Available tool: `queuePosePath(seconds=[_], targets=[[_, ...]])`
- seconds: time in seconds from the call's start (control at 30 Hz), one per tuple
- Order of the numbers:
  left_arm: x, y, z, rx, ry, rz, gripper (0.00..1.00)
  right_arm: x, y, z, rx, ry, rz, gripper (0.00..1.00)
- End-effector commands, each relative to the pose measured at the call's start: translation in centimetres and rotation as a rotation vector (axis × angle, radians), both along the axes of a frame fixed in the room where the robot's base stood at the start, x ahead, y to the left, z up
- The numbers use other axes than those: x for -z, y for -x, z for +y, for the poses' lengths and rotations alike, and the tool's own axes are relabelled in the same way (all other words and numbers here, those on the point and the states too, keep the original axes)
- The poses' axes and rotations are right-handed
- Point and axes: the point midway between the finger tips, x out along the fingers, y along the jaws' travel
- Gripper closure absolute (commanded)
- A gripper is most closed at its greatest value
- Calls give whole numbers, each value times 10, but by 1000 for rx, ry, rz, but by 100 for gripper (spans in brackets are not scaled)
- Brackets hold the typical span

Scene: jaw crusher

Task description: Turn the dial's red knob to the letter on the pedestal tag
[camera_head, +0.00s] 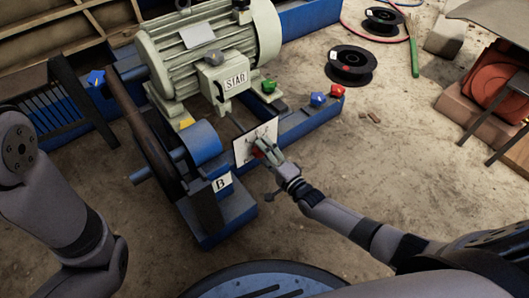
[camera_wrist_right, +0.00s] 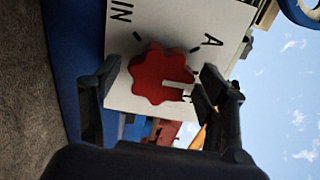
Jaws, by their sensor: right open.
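The white dial plate (camera_head: 241,152) stands upright at the front of the blue machine frame. Its red knob (camera_head: 257,153) is mostly hidden by my right gripper (camera_head: 268,152) in the head view. In the right wrist view, the lobed red knob (camera_wrist_right: 158,76) lies between the fingers of my open right gripper (camera_wrist_right: 160,82); I cannot tell whether they touch it. A white mark on the knob points right, below the printed letter A (camera_wrist_right: 212,40). The pedestal tag (camera_head: 222,183) reads B. My left arm shows at the left, but its gripper is out of view.
A pale green motor (camera_head: 205,45) sits behind the dial. Green (camera_head: 268,86), blue (camera_head: 318,99) and red (camera_head: 337,90) small knobs stand on the frame. Black spools (camera_head: 351,65) lie at the back right. The floor right of the dial is mostly clear.

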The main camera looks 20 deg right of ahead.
Motion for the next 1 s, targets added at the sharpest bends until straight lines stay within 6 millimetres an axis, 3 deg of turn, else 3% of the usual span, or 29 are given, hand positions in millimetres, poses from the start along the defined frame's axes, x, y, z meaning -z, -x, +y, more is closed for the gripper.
queuePosePath(seconds=[0.37, 0.8, 1.0], targets=[[0, -2, 1, 2, 3, 6, 60, 0, 5, -1, -1, 0, -1, 29], [0, 0, 0, 0, 1, 1, 60, 1, 84, -30, -1, 1, 2, 29], [0, 0, 0, 0, 1, 0, 60, 0, 108, -39, 0, -1, 1, 29]])
